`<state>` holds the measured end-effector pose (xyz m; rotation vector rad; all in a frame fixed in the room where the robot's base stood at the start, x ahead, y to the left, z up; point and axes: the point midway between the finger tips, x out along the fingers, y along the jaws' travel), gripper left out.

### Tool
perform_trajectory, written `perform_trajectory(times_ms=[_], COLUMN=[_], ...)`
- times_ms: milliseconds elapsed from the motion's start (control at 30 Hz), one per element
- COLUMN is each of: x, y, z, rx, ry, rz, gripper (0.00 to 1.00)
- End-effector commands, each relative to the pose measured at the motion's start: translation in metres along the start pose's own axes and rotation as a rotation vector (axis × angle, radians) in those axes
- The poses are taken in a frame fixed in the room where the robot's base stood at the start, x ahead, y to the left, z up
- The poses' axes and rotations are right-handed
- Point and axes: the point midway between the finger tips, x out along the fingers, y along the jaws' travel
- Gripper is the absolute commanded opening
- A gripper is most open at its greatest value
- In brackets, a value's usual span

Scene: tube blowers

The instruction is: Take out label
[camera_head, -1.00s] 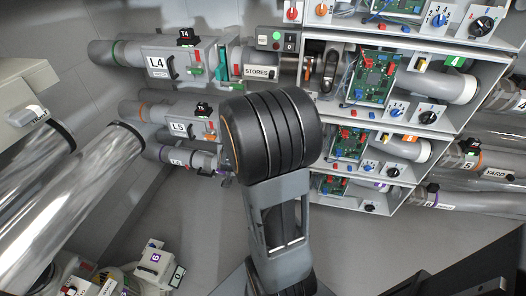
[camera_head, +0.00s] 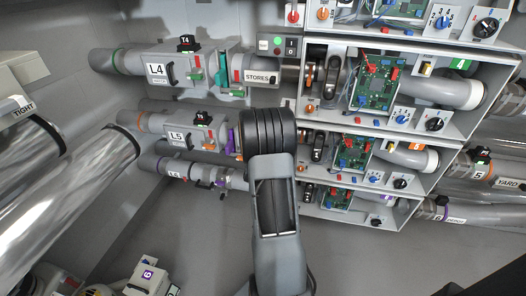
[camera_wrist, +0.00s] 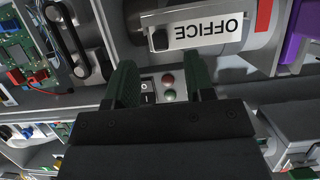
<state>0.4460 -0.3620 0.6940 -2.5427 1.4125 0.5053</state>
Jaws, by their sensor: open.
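A white label plate reading OFFICE (camera_wrist: 207,31) shows upside down in the wrist view, in a holder on a grey tube. A small dark clip or handle (camera_wrist: 160,38) is at its left end. My gripper (camera_wrist: 160,84) is open and empty. Its two dark fingers point toward the label, which lies just beyond the tips; no contact shows. In the head view my arm hides the fingertips and the OFFICE label. Another label plate, STORES (camera_head: 257,77), sits on the tube above.
A small button panel with red and green buttons (camera_wrist: 168,87) shows between my fingers. A circuit board (camera_wrist: 22,40) and a black handle (camera_wrist: 66,32) are at left in the wrist view. A purple part (camera_wrist: 300,36) is at right. Open floor (camera_head: 190,240) lies below in the head view.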

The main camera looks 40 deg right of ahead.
Motion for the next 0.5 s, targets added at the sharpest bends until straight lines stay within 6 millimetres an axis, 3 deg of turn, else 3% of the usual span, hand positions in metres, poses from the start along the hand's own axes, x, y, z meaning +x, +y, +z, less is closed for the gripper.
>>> perform_trajectory(times_ms=[500], x=[0.051], y=[0.000], z=[0.002], rx=[0.001], ry=[-0.002], rz=[0.000], gripper=[0.49])
